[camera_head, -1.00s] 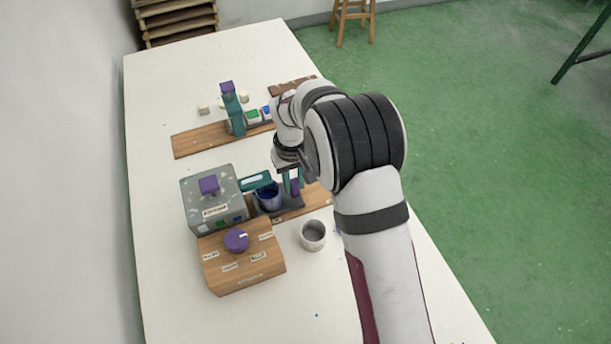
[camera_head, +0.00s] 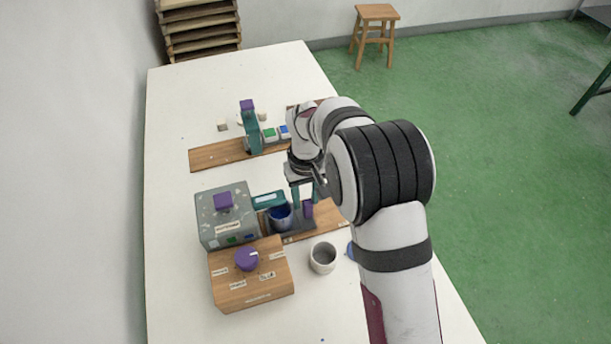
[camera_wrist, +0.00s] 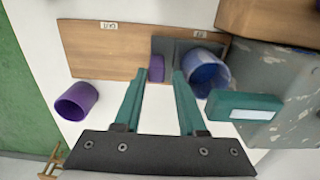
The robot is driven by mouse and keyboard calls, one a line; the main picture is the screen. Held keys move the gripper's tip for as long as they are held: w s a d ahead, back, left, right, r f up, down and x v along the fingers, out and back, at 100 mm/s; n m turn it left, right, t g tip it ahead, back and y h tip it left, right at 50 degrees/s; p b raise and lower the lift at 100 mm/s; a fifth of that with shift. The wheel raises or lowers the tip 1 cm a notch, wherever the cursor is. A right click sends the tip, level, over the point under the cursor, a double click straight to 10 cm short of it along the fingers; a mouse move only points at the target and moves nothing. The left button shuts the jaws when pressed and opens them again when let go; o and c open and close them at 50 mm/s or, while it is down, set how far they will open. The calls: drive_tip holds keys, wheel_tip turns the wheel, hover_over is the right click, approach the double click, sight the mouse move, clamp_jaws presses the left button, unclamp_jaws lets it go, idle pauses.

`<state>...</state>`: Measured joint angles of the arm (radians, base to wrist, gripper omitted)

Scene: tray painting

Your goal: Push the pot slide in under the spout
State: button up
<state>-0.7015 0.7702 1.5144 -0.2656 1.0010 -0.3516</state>
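The pot (camera_head: 280,218) is dark blue and stands on the grey slide (camera_head: 300,226) by the machine. It also shows in the wrist view (camera_wrist: 203,72). The teal spout (camera_head: 268,200) juts from the grey machine (camera_head: 226,231) towards the pot; whether the pot is exactly under its tip I cannot tell. The slide lies at the "IN" end of its wooden board (camera_wrist: 95,55). My gripper (camera_wrist: 160,76) is open over the slide's purple handle (camera_head: 308,209), a finger on either side. The fingertips look close to the handle, with no clear contact.
A wooden box with a purple dial (camera_head: 246,259) and a pale cup (camera_head: 322,257) stand in front. A purple cup (camera_wrist: 77,103) is beside the board. A teal post on another board (camera_head: 215,156) stands behind. The table's left side is clear.

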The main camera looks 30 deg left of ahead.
wheel_tip(320, 180, up, 13)
drive_tip(key=shift+r, duration=0.2)
drive_tip(key=s+d+r+m, duration=0.2)
drive_tip(key=d, duration=0.4)
drive_tip(key=s+d+r+m, duration=0.1)
drive_tip(key=d+r+m, duration=0.2)
drive_tip(key=d, duration=0.3)
drive_tip(key=s+d+f+m+y, duration=0.1)
drive_tip(key=s+d+m, duration=0.3)
drive_tip(key=s+d, duration=0.3)
drive_tip(key=s+d+f+m, duration=0.2)
drive_tip(key=s+d+m, duration=0.3)
drive_tip(key=s, duration=0.7)
drive_tip(key=shift+s+d+f+m+y, duration=0.3)
drive_tip(key=shift+d+y, duration=0.1)
drive_tip(key=shift+d, duration=0.8)
